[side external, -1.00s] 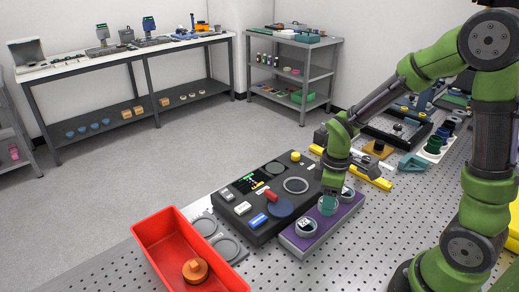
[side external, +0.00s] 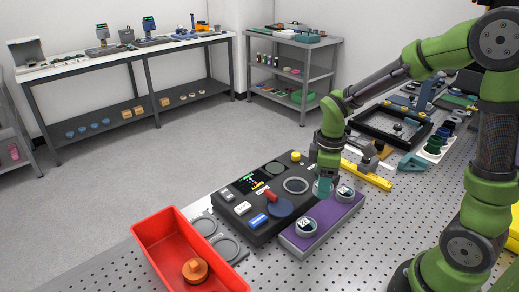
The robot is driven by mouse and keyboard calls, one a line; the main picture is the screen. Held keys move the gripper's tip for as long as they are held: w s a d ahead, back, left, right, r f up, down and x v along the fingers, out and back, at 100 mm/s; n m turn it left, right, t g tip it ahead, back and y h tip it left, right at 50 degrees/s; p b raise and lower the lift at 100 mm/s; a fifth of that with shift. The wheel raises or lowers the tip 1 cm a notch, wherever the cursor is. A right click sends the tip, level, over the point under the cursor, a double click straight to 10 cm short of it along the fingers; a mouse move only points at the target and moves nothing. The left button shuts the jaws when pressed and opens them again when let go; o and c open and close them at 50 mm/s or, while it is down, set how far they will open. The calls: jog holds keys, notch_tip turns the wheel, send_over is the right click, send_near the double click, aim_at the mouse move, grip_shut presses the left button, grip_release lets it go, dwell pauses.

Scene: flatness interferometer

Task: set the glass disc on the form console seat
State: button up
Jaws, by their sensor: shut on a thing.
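My gripper (side external: 324,178) is shut on the teal, glassy disc (side external: 323,189), its fingers pointing down. It holds the disc above the purple block (side external: 326,216), and the fingers hide part of the disc. The dark console (side external: 232,216) lies just left of the purple block. On its top are a light-ringed round seat (side external: 296,185), a dark blue round pad (side external: 280,207) and a small screen (side external: 251,181). The disc is to the right of the ringed seat and apart from it. I cannot tell which round spot is the form seat.
Two labelled round pieces sit on the purple block, one near its front (side external: 306,226) and one near its back (side external: 345,193). A red bin (side external: 152,243) with an orange part (side external: 195,270) stands front left. A grey plate with round recesses (side external: 233,244) lies between bin and console.

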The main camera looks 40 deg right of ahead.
send_over(296, 186)
jog(key=shift+s+a+f, duration=0.1)
jog(key=shift+s+f, duration=0.05)
jog(key=shift+f, duration=0.3)
jog(key=shift+w+f, duration=0.2)
jog(key=shift+f, duration=1.55)
jog(key=shift+f, duration=0.15)
